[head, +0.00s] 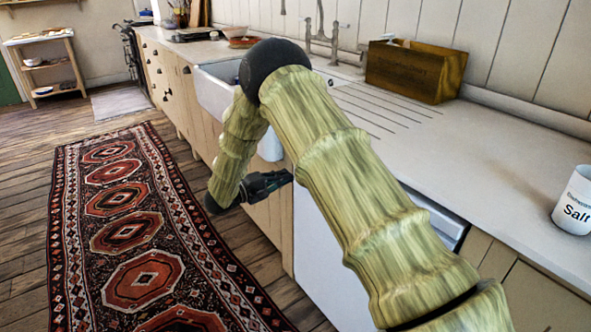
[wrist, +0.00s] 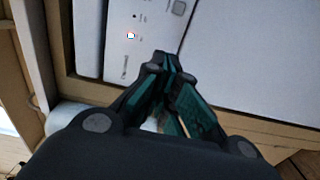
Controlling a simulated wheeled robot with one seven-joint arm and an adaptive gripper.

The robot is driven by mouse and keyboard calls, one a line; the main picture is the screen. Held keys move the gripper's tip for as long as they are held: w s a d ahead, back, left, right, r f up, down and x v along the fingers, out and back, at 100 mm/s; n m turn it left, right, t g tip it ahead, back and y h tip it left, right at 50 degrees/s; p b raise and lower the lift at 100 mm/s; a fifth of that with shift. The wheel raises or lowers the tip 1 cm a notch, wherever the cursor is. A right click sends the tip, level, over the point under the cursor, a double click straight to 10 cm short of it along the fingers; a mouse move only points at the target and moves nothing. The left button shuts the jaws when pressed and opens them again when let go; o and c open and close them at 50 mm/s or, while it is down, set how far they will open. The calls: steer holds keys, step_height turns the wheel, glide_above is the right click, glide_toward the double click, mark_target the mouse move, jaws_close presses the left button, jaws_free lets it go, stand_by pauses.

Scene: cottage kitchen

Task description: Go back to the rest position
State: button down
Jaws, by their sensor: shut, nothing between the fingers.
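My gripper (head: 284,179) shows in the head view in front of the cabinets, below the counter edge, partly behind my arm. In the wrist view my gripper (wrist: 168,62) has its dark and teal fingers brought together at the tips, with nothing held between them.
The counter (head: 430,135) runs along the right, with a white sink (head: 213,90), a wooden box (head: 415,70) and a salt canister (head: 575,205) on it. A patterned rug (head: 140,280) lies on the open floor at the left. A small shelf (head: 45,65) stands far back.

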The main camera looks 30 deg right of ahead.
steer(key=s+a, duration=0.1)
steer(key=a, duration=0.7)
steer(key=s+d+f+n+t+y, duration=0.1)
steer(key=s+f+t+y, duration=0.3)
steer(key=f, duration=0.6)
steer(key=s+f+n+t+y, duration=0.1)
steer(key=s+f+t+y, duration=0.25)
steer(key=f, duration=0.65)
steer(key=s+a+f+m+g+y, duration=0.1)
steer(key=s+a+f+g+y, duration=0.15)
steer(key=s+f, duration=0.55)
steer(key=s+a+f+g+y, duration=0.1)
steer(key=s+f+y, duration=0.3)
steer(key=s, duration=0.8)
steer(key=s+a+f+m+g+y, duration=0.1)
steer(key=s+a+m+g+y, duration=0.15)
steer(key=s, duration=0.95)
steer(key=s+a+f+m+g+y, duration=0.1)
steer(key=s+g, duration=0.3)
steer(key=s, duration=0.8)
step_height(320, 180, up, 19)
steer(key=p, duration=1.9)
steer(key=shift+d+f+n, duration=0.1)
steer(key=shift+n, duration=0.15)
